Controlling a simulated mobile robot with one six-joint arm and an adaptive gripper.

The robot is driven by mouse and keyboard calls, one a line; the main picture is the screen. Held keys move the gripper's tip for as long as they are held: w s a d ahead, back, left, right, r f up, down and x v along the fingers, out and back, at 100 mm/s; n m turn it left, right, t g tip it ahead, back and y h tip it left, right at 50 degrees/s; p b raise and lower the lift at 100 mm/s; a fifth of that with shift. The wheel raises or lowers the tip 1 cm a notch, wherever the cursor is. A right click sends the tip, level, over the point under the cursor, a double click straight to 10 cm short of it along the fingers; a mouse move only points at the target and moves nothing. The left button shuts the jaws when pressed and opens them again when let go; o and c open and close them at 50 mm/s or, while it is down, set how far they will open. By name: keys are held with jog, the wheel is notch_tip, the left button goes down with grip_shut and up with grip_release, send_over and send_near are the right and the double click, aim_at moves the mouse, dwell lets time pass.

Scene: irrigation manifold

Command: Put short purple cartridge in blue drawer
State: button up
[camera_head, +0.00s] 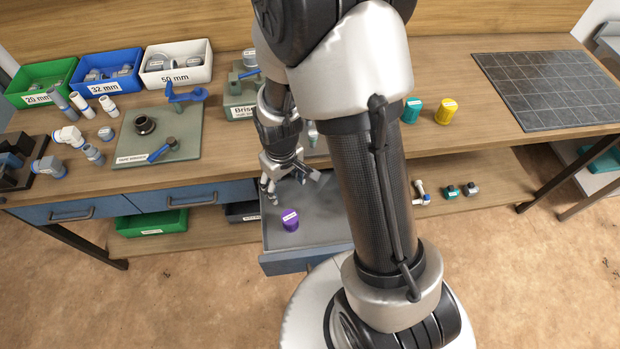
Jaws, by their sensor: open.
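The short purple cartridge (290,220) stands upright on the floor of the open blue drawer (284,263), near its front left. The drawer is pulled out from under the workbench, and my arm hides its right part. My gripper (284,190) is above the back of the drawer, pointing down, with its fingers apart and nothing between them. It is apart from the cartridge, which lies nearer the drawer's front.
Two blue drawers (72,212) at left are shut. Green (40,84), blue (108,72) and white (178,64) bins hold fittings. Teal (411,110) and yellow (445,111) cartridges stand on the bench, left of a dark gridded mat (547,90). Several fittings lie on the lower shelf.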

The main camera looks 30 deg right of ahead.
notch_tip(320, 180, up, 12)
jog(key=s+t, duration=0.1)
jog(key=s, duration=0.1)
jog(key=s+r+m+t, duration=0.2)
jog(key=s+r, duration=1.2)
jog(key=shift+s+d+r+m+t, duration=0.2)
jog(key=shift+s+r+m+t, duration=0.05)
jog(key=shift+r+m+t, duration=0.15)
jog(key=shift+d, duration=0.1)
